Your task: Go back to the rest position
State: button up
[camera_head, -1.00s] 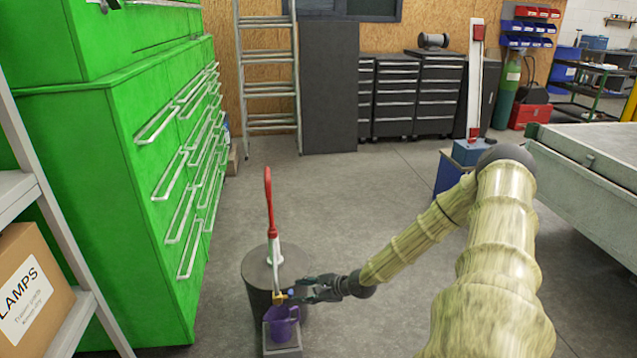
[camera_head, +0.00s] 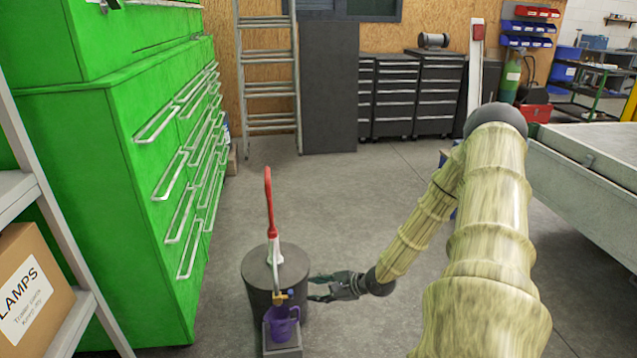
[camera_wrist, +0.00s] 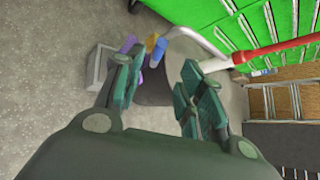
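My gripper (camera_head: 322,288) is open and empty. It stands in the air just right of a dark grey drum (camera_head: 256,272), apart from the tap. The drum carries a pump with a red lever (camera_head: 269,203) and a brass tap (camera_head: 280,297) with a small blue part. A purple jug (camera_head: 281,324) stands upright under the tap on a grey stand (camera_head: 283,350). In the wrist view my open fingers (camera_wrist: 158,93) frame the drum top, with the purple jug (camera_wrist: 126,45) partly hidden behind the left finger.
A green drawer cabinet (camera_head: 130,180) stands at the left, with a shelf and a cardboard box (camera_head: 30,290) in front. A grey trailer bed (camera_head: 590,160) is at the right. Dark tool cabinets (camera_head: 410,95) and a ladder (camera_head: 266,80) stand at the back. The floor between is clear.

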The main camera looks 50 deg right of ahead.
jog(key=shift+r, duration=0.1)
dwell(0.4)
jog(key=a+f+n+g+h, duration=0.15)
jog(key=a+n+g, duration=0.35)
jog(key=a+n, duration=1.05)
jog(key=s+a+f+n+g, duration=0.3)
jog(key=s+a+f+n, duration=0.2)
jog(key=s+a, duration=0.6)
jog(key=s+a+f+n+g, duration=0.3)
jog(key=s+a+f+n, duration=0.2)
jog(key=s+a, duration=0.6)
notch_tip(320, 180, up, 18)
jog(key=a+p, duration=0.1)
jog(key=p, duration=1.8)
jog(key=shift+w+a+r+h, duration=0.2)
jog(key=shift+w+r+h, duration=0.05)
jog(key=shift+h, duration=0.2)
jog(key=shift+n, duration=0.25)
